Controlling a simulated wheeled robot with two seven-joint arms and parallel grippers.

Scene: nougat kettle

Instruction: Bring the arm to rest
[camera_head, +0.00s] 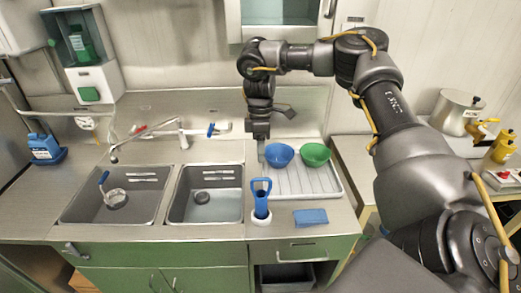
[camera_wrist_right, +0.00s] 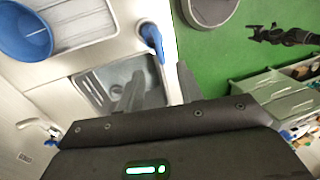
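My right arm reaches in from the right in the head view, and its gripper (camera_head: 262,150) points down by the left edge of the drainboard, close to the blue bowl. In the right wrist view its two grey fingers (camera_wrist_right: 159,88) stand apart with nothing visible between them. The blue bowl (camera_head: 279,155) sits on the drainboard and also shows in the right wrist view (camera_wrist_right: 25,30). I cannot tell whether the gripper touches it. My left gripper is not in view.
A green bowl (camera_head: 315,154) stands on the drainboard (camera_head: 300,184). A blue-handled brush (camera_head: 261,195) stands in a holder and a blue sponge (camera_head: 311,217) lies in front. Two sinks (camera_head: 205,205) are to the left. A metal pot (camera_head: 457,110) stands at right.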

